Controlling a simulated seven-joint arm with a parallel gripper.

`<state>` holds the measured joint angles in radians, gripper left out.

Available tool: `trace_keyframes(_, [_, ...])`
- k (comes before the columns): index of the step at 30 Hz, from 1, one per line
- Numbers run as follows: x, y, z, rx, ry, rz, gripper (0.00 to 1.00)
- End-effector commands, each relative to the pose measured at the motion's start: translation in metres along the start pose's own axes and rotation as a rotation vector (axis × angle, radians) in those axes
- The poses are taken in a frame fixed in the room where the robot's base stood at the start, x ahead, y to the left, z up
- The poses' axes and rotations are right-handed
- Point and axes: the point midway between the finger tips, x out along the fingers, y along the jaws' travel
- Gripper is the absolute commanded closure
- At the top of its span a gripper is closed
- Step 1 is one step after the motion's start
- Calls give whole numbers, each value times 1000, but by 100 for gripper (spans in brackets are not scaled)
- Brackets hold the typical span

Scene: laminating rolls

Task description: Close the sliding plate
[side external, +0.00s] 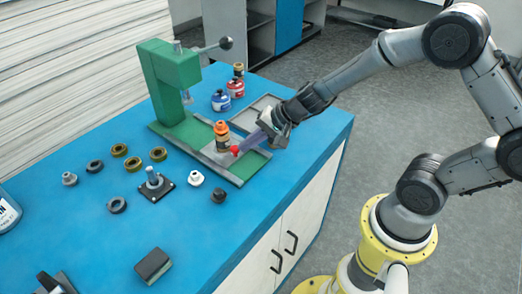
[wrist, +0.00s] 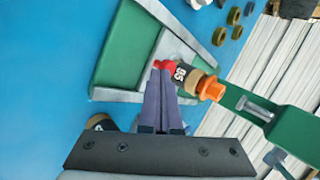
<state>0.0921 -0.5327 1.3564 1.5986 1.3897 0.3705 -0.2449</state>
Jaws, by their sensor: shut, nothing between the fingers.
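The sliding plate (side external: 212,156) is a grey metal plate on the green base of the press (side external: 170,85); it also shows in the wrist view (wrist: 178,48). A small red knob (side external: 234,152) is at its right side. A bottle with an orange cap (side external: 221,136) stands on the plate, and it lies sideways in the wrist view (wrist: 194,80). My gripper (side external: 240,148) has its purple fingers shut and empty, low over the base. In the wrist view the fingertips (wrist: 159,72) are right by the red knob (wrist: 166,64); I cannot tell whether they touch it.
Blue- and red-labelled bottles (side external: 221,100) and a grey tray (side external: 264,106) are behind my gripper. Several rings (side external: 119,150), a black peg stand (side external: 154,186) and a black block (side external: 153,265) lie to the left and front. The blue table's front right is clear.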

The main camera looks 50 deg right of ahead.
Motion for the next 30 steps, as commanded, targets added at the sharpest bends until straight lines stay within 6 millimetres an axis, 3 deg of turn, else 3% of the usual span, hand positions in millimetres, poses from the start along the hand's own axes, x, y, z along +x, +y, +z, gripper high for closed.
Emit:
trace_keyframes(15, [62, -67, -46, -1, -2, 2, 100])
trace_keyframes(30, [78, -86, -59, 0, 1, -1, 100])
